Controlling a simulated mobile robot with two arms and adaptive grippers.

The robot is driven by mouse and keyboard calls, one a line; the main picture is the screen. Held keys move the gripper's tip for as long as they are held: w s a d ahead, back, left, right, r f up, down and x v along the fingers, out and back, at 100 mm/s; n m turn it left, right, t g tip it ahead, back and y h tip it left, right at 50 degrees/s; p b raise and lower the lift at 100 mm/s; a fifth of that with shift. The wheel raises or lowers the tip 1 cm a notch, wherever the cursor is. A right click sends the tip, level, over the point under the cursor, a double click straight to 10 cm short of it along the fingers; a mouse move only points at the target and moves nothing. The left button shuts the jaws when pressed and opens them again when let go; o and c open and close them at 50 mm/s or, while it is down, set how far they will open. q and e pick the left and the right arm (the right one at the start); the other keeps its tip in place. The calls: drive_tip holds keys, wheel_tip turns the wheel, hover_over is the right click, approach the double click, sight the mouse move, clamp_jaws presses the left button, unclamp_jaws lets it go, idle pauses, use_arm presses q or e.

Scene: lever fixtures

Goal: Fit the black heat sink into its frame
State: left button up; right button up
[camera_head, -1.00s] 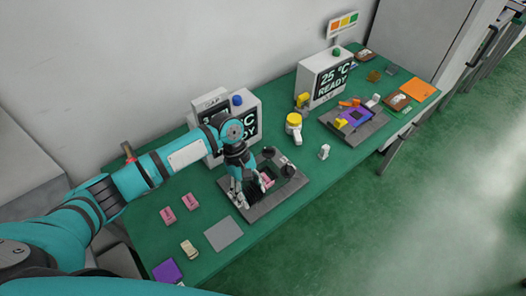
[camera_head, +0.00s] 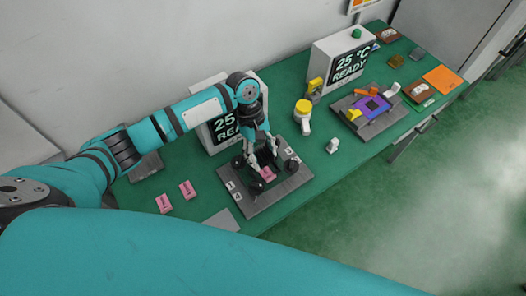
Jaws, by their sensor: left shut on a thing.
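My left gripper (camera_head: 263,162) reaches down over the grey fixture plate (camera_head: 240,205) in the head view. Its fingers are shut on the black heat sink (camera_head: 266,157), a dark block low over the middle of the plate. The fingers hide part of it, and I cannot tell whether it is seated in its frame. A pink piece (camera_head: 267,173) shows just in front of it. Black knobs (camera_head: 256,188) stand around the middle of the plate. My right gripper is not in view.
A display box (camera_head: 218,130) stands behind the fixture. A second box reading 25 °C READY (camera_head: 345,62) stands further right, near another fixture with a purple part (camera_head: 372,105). A yellow-topped jar (camera_head: 303,113) and a small white piece (camera_head: 332,146) stand between. Pink blocks (camera_head: 187,190) lie left.

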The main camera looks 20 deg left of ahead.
use_arm(q)
drive_tip(key=shift+w+r, duration=0.1)
drive_tip(key=shift+w+d+p, duration=0.1)
drive_tip(key=shift+w+p, duration=0.05)
drive_tip(key=shift+p, duration=0.4)
wheel_tip(320, 180, down, 4)
drive_tip(key=shift+r+b, duration=0.25)
drive_tip(key=shift+b, duration=0.15)
drive_tip(key=c, duration=0.3)
drive_tip(key=shift+f, duration=0.4)
drive_tip(key=shift+f+b, duration=0.35)
drive_tip(key=shift+f, duration=0.9)
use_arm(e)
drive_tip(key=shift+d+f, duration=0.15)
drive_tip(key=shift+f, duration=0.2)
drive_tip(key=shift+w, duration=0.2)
use_arm(q)
drive_tip(key=shift+w+d, duration=0.2)
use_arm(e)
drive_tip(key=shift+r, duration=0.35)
